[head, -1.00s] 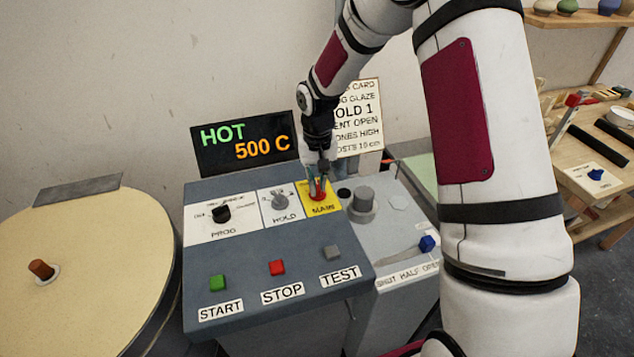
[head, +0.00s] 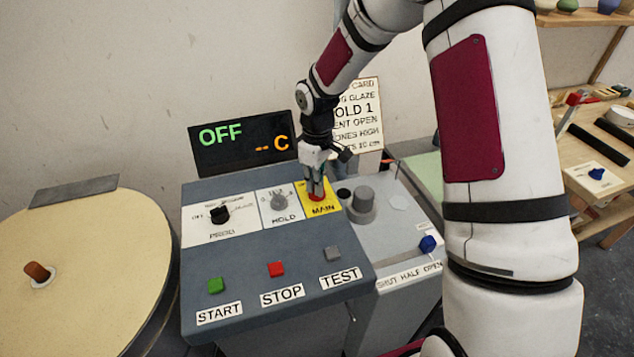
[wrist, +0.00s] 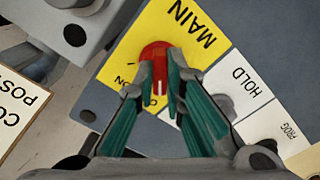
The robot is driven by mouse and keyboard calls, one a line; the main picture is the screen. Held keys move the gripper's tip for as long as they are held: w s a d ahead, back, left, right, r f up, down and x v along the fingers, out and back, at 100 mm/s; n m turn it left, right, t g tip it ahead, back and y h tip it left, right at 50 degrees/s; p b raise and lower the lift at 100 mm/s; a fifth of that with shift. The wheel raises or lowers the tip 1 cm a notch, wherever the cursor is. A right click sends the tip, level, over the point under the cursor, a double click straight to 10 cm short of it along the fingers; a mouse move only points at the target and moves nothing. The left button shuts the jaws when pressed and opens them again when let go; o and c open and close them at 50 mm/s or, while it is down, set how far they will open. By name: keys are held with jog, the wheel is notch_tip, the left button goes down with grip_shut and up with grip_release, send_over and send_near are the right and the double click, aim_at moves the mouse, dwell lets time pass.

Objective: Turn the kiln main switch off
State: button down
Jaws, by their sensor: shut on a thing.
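The red MAIN switch (head: 317,197) sits on a yellow plate (head: 331,208) at the right end of the panel's upper row. In the wrist view the red knob (wrist: 154,50) lies between my fingertips, with a white pointer line on it. My gripper (head: 315,189) is shut on the knob from above; its green-lined fingers also show in the wrist view (wrist: 161,75). The fingers hide part of the knob and of the position marks around it. The display (head: 243,142) reads OFF in green and "-- C" in orange.
The HOLD knob (head: 279,202) and PROG knob (head: 219,214) are left of the switch. START (head: 216,285), STOP (head: 276,269) and TEST (head: 333,253) buttons are in front. A grey knob (head: 361,205) stands close on the right. A card (head: 357,112) stands behind.

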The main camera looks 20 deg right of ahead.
jog(key=shift+n, duration=0.6)
jog(key=c, duration=1.7)
grip_release()
jog(key=shift+o, duration=0.2)
notch_tip(320, 180, up, 12)
